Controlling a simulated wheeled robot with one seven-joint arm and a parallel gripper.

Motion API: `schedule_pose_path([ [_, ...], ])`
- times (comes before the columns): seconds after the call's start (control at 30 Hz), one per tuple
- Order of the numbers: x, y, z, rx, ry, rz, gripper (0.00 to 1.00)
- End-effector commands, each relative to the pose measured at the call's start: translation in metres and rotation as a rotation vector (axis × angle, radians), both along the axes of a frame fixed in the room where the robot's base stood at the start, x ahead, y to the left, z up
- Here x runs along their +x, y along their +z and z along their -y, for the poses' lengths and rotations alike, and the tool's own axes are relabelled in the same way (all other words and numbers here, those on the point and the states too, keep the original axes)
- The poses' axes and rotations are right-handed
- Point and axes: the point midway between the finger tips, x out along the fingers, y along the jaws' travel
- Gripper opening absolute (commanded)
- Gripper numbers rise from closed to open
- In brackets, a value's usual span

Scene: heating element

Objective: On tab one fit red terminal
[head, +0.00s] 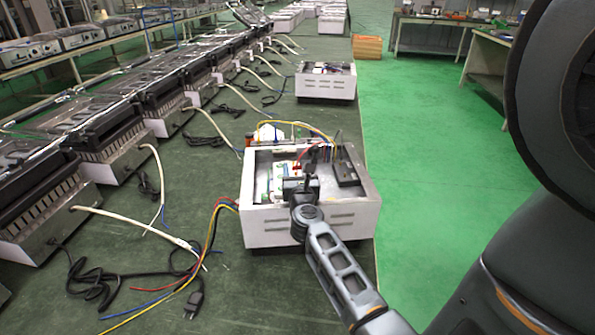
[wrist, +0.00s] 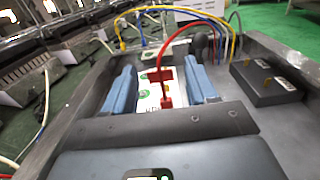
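A red terminal (wrist: 161,76) on a red wire shows in the wrist view, above a white plate (wrist: 148,97) with green round marks. A second red piece (wrist: 167,102) sits just below it, with a small brass-coloured part (wrist: 167,89) between them. I cannot tell whether the terminal is seated on a tab or which tab this is. My gripper (wrist: 161,88) has its two blue fingers wide apart, one on each side of the red pieces, touching neither.
A black block (wrist: 266,82) lies at the right inside the housing. Yellow, blue and red wires (head: 296,124) arch over its back. Loose cables (head: 213,215) hang off its left side. More units (head: 95,140) line the left; green floor (head: 425,130) is clear at the right.

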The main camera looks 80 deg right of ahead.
Motion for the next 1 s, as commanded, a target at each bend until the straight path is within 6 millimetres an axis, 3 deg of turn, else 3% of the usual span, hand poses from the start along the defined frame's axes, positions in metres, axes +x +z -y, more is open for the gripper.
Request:
schedule_pose_path([
  [0.33,0.000,0.008,0.000,-0.001,0.000,0.000,0.58],
  [0.57,0.000,0.050,0.000,-0.001,0.000,0.003,0.58],
  [1.0,-0.078,0.094,0.028,0.001,0.000,0.001,0.58],
])
